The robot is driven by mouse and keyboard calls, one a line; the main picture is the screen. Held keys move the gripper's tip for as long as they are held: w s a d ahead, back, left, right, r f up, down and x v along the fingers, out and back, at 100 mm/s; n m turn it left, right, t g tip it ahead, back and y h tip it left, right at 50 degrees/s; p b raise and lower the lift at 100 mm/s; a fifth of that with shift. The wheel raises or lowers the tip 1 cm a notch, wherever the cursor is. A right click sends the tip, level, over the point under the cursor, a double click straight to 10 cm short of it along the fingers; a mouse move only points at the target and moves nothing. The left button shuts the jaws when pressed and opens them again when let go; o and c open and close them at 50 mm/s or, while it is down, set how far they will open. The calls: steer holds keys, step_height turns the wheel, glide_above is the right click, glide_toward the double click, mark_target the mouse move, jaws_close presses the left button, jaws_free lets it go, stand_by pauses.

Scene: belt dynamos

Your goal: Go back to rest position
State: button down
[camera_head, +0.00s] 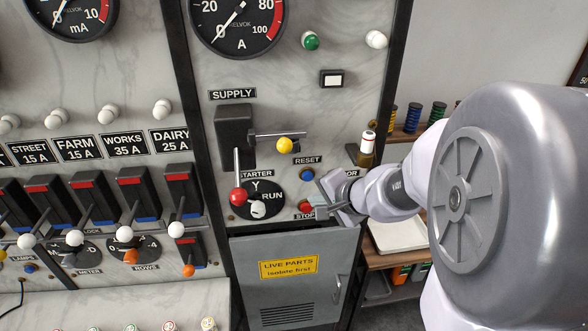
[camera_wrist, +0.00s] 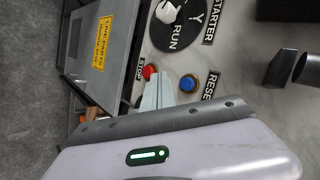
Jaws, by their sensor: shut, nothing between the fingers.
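My gripper (camera_head: 318,204) is at the supply panel's lower right in the head view, close to the red stop button (camera_head: 306,207). In the wrist view its fingers (camera_wrist: 157,96) are shut and empty. They point between the red stop button (camera_wrist: 149,72) and the blue reset button (camera_wrist: 188,83). I cannot tell whether the fingertips touch the panel. My arm reaches in from the right of the head view.
The starter dial (camera_head: 257,199), a red-knobbed lever (camera_head: 239,195) and a yellow-knobbed lever (camera_head: 285,145) are left of my gripper. A grey cabinet (camera_head: 295,290) stands below.

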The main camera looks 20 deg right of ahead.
stand_by(0.4)
steer(key=s+a+f+n+g+y+b, duration=0.1)
steer(key=s+a+f+n+b, duration=0.4)
steer(key=a+b, duration=0.35)
steer(key=s+a+f+n+g+y+b, duration=0.25)
steer(key=s+a+f+b, duration=0.35)
steer(key=s+a+b, duration=0.3)
steer(key=s+f+n+h+b, duration=0.2)
steer(key=s+f+b, duration=0.2)
steer(key=s, duration=0.3)
steer(key=shift+a+f+h, duration=0.2)
steer(key=shift+f+h, duration=0.15)
steer(key=shift+f, duration=0.3)
steer(key=shift+g, duration=0.25)
